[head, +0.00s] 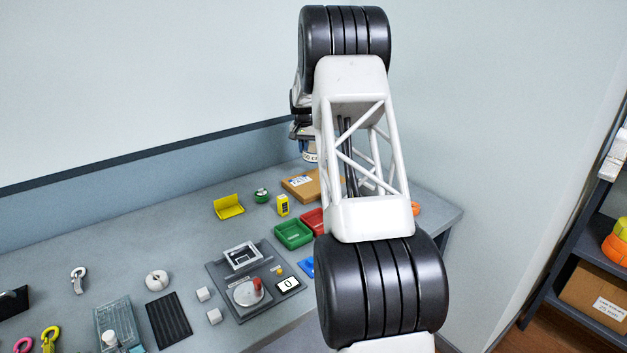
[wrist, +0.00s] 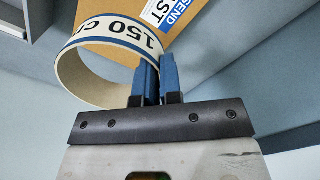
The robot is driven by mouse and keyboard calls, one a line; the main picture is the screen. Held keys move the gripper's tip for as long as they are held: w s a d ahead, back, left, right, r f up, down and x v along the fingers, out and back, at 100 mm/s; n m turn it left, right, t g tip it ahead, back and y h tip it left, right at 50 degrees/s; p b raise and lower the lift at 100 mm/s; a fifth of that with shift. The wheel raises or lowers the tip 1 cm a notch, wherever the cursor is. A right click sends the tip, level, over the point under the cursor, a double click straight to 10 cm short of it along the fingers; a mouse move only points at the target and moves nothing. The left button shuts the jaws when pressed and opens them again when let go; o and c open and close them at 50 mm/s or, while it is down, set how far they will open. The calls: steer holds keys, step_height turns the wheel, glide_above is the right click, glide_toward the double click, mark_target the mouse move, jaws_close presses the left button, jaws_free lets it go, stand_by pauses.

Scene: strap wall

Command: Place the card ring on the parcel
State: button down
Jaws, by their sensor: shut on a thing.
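The card ring (wrist: 110,29) is a pale band with dark lettering and blue edges. In the wrist view my gripper (wrist: 157,68) has its blue fingers closed on the ring's wall, with the ring's open middle to the left. The parcel (wrist: 184,42), a brown box with a white and blue label, lies beyond the ring. In the head view the parcel (head: 298,190) is flat at the back of the bench, and the ring (head: 309,156) shows just above its far side. My arm hides part of both there. I cannot tell whether they touch.
Near the parcel stand a yellow box (head: 283,205), a green tape roll (head: 261,196), a yellow angled holder (head: 228,206) and a green tray (head: 293,234). A red tray (head: 313,221) is partly hidden by my arm. The wall rises close behind the bench.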

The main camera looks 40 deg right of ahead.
steer(key=shift+f, duration=3.1)
steer(key=shift+f, duration=1.85)
steer(key=shift+f, duration=0.15)
steer(key=c, duration=1.3)
jaws_free()
step_height(320, 180, up, 12)
